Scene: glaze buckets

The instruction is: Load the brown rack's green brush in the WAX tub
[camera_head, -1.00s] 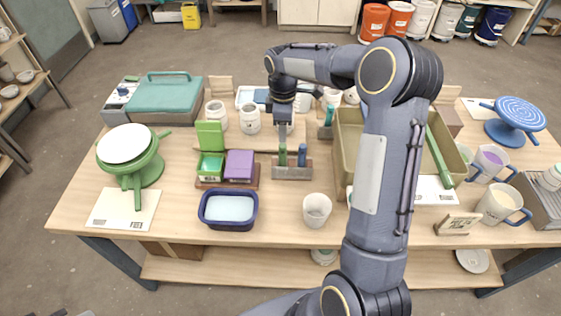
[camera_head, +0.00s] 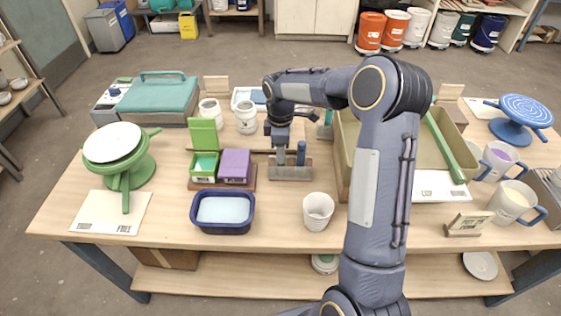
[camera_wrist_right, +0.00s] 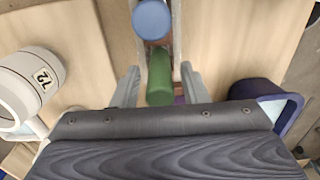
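The greyish-brown rack (camera_head: 290,174) stands near the middle of the table and holds a blue-handled brush (camera_head: 301,152) upright. The green brush (camera_wrist_right: 160,78) shows in the right wrist view between the fingers of my right gripper; in the head view the gripper hides it. My right gripper (camera_head: 281,153) is down at the rack. In the wrist view its fingers (camera_wrist_right: 160,88) are apart, one on each side of the green handle, with gaps visible. A dark blue tub (camera_head: 223,210) with pale contents stands left of the rack, its label unreadable. My left gripper is not in view.
A white cup (camera_head: 318,210) stands right of the rack's front. A green box (camera_head: 203,166) and a purple box (camera_head: 235,166) stand to its left. A large olive bin (camera_head: 345,180) is at the right, partly behind my arm.

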